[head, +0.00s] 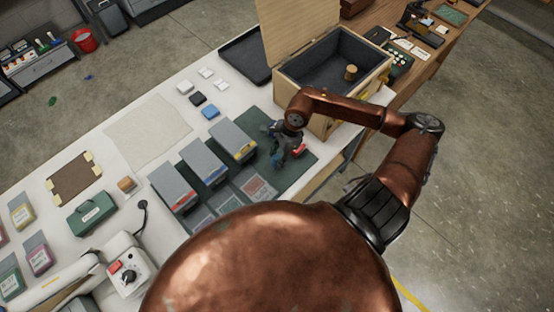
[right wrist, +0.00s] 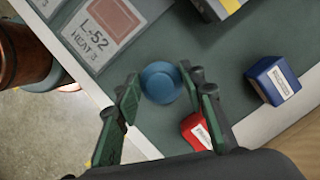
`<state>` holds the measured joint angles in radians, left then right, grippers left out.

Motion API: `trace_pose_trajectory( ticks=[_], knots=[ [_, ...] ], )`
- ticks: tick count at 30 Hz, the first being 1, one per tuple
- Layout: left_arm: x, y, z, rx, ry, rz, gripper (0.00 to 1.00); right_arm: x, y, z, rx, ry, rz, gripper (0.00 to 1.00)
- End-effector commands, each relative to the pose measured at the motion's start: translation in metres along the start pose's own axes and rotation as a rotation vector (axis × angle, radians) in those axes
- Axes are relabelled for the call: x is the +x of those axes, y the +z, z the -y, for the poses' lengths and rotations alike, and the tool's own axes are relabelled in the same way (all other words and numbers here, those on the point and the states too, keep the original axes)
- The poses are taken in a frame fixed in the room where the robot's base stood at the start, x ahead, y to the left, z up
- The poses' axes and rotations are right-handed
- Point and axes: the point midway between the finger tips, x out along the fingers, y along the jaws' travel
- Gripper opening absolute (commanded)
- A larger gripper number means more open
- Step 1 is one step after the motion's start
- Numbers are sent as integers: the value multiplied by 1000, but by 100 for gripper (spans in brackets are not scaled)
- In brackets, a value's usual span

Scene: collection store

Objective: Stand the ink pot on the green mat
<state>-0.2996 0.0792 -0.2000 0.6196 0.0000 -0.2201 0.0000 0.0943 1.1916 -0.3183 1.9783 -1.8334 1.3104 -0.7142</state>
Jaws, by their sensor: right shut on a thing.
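My right gripper (head: 283,150) is over the right part of the green mat (head: 306,158) in the head view. In the right wrist view its fingers (right wrist: 163,92) are shut on a round blue thing, which looks like the ink pot (right wrist: 160,80), seen from above. The green mat (right wrist: 215,62) shows behind and around it; I cannot tell whether the pot touches the mat. In the head view the pot is hidden by the gripper. My left gripper is not in view.
A red box (right wrist: 195,130) is close by the right finger, and a blue box (right wrist: 272,80) stands farther right. A printed L-52 card (right wrist: 103,28) lies at upper left. Several grey boxes (head: 205,163) stand left of the gripper; an open wooden chest (head: 335,70) stands behind.

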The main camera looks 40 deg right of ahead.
Motion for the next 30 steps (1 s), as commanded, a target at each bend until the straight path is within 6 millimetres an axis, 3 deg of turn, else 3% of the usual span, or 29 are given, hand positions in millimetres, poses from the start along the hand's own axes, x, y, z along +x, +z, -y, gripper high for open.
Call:
trace_pose_trajectory(
  ticks=[4,15,16,23,30],
  knots=[
    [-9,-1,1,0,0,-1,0,18,-5,-2,2,4,1,10],
    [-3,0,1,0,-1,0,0,24,-7,-2,0,2,-1,10],
    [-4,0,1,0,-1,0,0,23,-7,-2,0,2,-1,39],
    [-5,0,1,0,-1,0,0,22,-7,-2,0,2,-1,55],
    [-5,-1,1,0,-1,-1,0,22,-7,-2,1,2,-1,55]
  ],
)
